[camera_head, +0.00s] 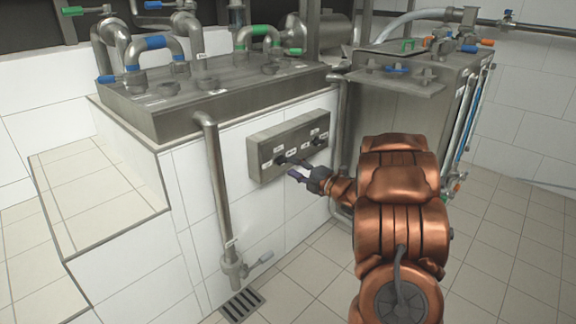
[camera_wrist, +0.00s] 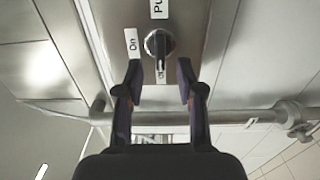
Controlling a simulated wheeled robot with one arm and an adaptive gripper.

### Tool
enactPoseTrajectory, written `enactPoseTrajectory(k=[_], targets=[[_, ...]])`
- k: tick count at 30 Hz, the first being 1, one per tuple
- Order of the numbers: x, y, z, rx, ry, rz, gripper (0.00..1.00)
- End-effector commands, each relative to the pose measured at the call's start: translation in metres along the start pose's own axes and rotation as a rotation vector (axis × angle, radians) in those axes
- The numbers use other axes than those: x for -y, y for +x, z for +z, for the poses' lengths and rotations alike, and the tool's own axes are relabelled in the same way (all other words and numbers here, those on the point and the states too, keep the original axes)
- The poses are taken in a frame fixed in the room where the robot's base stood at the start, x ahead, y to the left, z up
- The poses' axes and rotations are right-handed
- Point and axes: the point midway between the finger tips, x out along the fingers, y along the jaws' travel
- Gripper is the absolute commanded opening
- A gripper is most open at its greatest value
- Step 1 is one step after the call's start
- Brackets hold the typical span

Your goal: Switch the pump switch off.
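The switch box (camera_head: 290,145) is a grey metal panel on the white tiled wall, with two dark knobs and small white labels. In the wrist view a dark rotary knob (camera_wrist: 159,43) sits beside an "On" label (camera_wrist: 132,42), under a partly cut-off label starting "Pu" (camera_wrist: 158,8). Its bar lies roughly along the picture's vertical; which label it points to I cannot tell. My gripper (camera_head: 298,174) is in front of the box, close to its lower edge. In the wrist view my gripper (camera_wrist: 160,84) is open and empty, its fingertips apart, short of the knob.
A vertical pipe (camera_head: 215,175) with a valve handle stands left of the box. A steel tank (camera_head: 405,110) is at its right. A horizontal pipe (camera_wrist: 235,116) crosses behind my fingers in the wrist view. Tiled floor is free at right.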

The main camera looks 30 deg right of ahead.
Motion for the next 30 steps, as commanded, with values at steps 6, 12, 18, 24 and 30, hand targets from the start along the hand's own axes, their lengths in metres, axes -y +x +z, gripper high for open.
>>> enactPoseTrajectory(k=[6, 12, 18, 24, 30], targets=[[0.001, -0.036, 0.001, 0.002, 0.001, -0.003, 0.38], [0.0, -0.062, 0.001, 0.001, -0.001, -0.001, 0.38], [0.001, -0.076, -0.001, -0.001, 0.001, -0.003, 0.38], [0.001, -0.079, -0.001, -0.002, 0.002, -0.001, 0.38], [0.001, -0.079, -0.001, -0.002, 0.002, -0.001, 0.38]])
